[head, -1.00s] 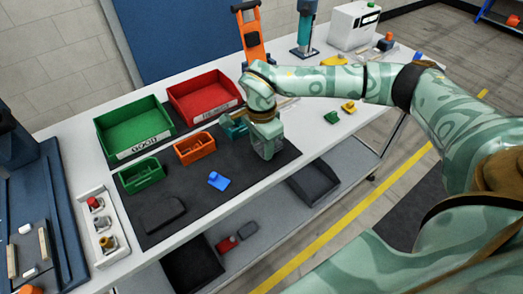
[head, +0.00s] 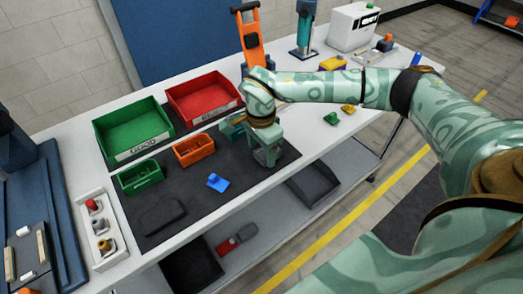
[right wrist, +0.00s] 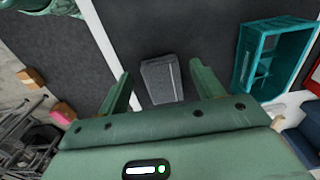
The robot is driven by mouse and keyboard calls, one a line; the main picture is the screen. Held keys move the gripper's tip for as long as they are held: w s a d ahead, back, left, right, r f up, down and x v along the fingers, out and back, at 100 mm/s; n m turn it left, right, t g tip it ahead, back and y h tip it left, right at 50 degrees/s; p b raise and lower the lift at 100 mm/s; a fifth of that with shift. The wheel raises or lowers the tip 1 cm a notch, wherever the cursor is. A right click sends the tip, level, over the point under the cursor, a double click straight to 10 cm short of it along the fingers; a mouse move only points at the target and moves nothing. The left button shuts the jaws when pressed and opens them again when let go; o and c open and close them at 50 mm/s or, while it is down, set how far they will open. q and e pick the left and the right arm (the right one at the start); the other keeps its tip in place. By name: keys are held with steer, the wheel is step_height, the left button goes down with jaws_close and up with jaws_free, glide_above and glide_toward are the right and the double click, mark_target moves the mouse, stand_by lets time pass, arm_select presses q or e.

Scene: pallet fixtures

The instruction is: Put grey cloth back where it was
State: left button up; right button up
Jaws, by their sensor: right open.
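A folded grey cloth (right wrist: 160,80) lies flat on the dark mat (right wrist: 205,25) in the right wrist view, close to the white table edge. My right gripper (right wrist: 161,70) is open and empty, with one finger to each side of the cloth in the picture. Whether the fingertips touch the mat, I cannot tell. My left gripper is not in view.
A teal bin (right wrist: 247,55) stands right of the cloth in the wrist view. Orange (head: 193,150) and green (head: 141,178) totes, a blue part (head: 218,182) and a dark flat item (head: 162,217) are on the mat. Red (head: 203,97) and green (head: 132,132) bins stand behind.

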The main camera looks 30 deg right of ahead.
mark_target(261, 154)
step_height(261, 154, up, 11)
steer(key=p, duration=0.1)
steer(key=shift+p, duration=0.4)
